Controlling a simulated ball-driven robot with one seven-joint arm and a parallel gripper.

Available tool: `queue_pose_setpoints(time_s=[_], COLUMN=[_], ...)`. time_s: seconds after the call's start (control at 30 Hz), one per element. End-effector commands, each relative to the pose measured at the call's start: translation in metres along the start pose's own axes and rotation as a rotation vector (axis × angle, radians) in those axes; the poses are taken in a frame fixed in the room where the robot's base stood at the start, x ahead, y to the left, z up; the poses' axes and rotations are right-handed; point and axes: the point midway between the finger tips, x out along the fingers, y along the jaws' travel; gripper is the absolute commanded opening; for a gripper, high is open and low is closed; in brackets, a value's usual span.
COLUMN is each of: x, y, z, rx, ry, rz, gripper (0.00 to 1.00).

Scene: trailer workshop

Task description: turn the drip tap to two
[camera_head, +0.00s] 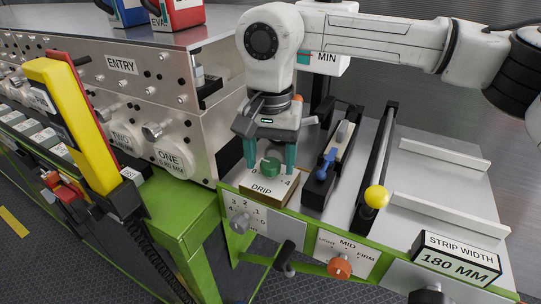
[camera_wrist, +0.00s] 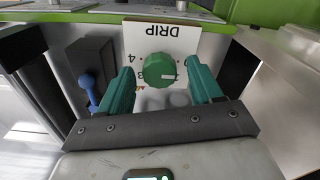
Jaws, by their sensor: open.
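The drip tap is a round green knob (camera_head: 270,166) on a small block with a plate marked DRIP (camera_head: 262,189), at the bench's front left. Other figures are partly covered, so I cannot tell the exact setting. My gripper (camera_head: 271,159) points down over the tap with teal fingers apart. In the wrist view the fingers (camera_wrist: 161,84) stand either side of the knob, with gaps visible.
A blue-handled lever (camera_head: 325,165) stands close right of the tap, then a rod with a yellow ball (camera_head: 376,196). An orange knob (camera_head: 340,266) is on the front panel. A metal machine marked ENTRY (camera_head: 121,65) and a yellow pendant (camera_head: 72,120) stand at left.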

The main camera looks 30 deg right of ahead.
Motion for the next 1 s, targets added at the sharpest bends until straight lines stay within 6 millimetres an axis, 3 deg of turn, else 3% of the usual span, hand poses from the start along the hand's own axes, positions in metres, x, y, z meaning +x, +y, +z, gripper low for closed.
queue_pose_setpoints(time_s=[0.23, 0.8, 1.0], x=[0.0007, 0.0004, 0.0003], y=[0.0000, -0.0001, -0.0001], z=[0.0001, 0.0001, 0.0000], rx=[0.000, 0.000, 0.011], ry=[0.000, 0.000, 0.000], rz=[0.000, 0.000, 0.000], gripper=[0.65, 0.10, 0.09])
